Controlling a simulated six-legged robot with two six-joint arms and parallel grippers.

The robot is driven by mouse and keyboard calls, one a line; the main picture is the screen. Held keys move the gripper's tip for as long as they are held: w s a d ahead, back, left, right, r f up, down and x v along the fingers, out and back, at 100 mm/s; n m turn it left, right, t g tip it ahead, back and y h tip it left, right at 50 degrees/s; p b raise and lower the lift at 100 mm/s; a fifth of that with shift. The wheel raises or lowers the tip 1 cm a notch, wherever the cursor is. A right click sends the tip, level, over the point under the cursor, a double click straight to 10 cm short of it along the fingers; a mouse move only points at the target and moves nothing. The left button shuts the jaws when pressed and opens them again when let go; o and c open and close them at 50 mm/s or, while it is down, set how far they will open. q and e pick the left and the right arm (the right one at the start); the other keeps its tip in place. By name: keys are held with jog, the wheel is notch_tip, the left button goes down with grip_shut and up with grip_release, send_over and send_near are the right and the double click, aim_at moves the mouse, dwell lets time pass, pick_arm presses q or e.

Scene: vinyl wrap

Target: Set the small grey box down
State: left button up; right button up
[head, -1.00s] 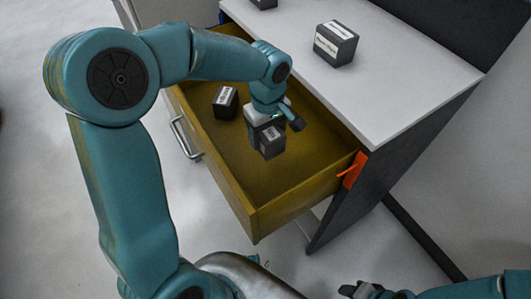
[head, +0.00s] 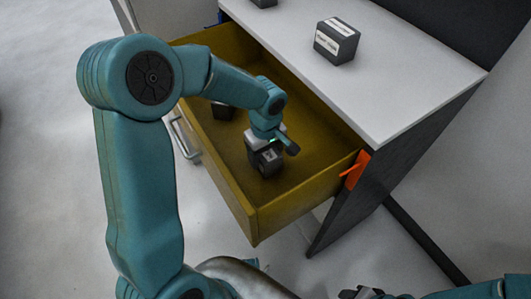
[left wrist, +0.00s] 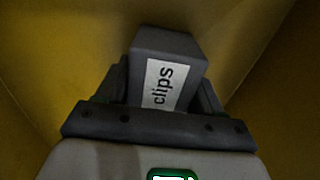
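The small grey box (left wrist: 168,75) with a white "clips" label is between the fingers of my left gripper (left wrist: 165,95), which is shut on it in the left wrist view. In the head view my left gripper (head: 266,146) is low inside the open yellow drawer (head: 290,212), with the grey box (head: 268,162) under it, close to the drawer floor. I cannot tell whether the box touches the floor. My right gripper (head: 360,293) shows only in part at the bottom edge, and its fingers are not clear.
Another dark box (head: 223,112) stands in the drawer, partly hidden by my left arm. A labelled dark box (head: 336,41) and part of another (head: 263,3) sit on the white cabinet top (head: 385,95). The drawer's front right floor is clear.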

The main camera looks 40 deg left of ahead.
pick_arm(q)
jog(key=o, duration=0.3)
jog(key=shift+o, duration=0.2)
jog(key=shift+r+p, duration=0.25)
jog(key=shift+p, duration=0.05)
notch_tip(320, 180, up, 12)
jog(key=p, duration=0.2)
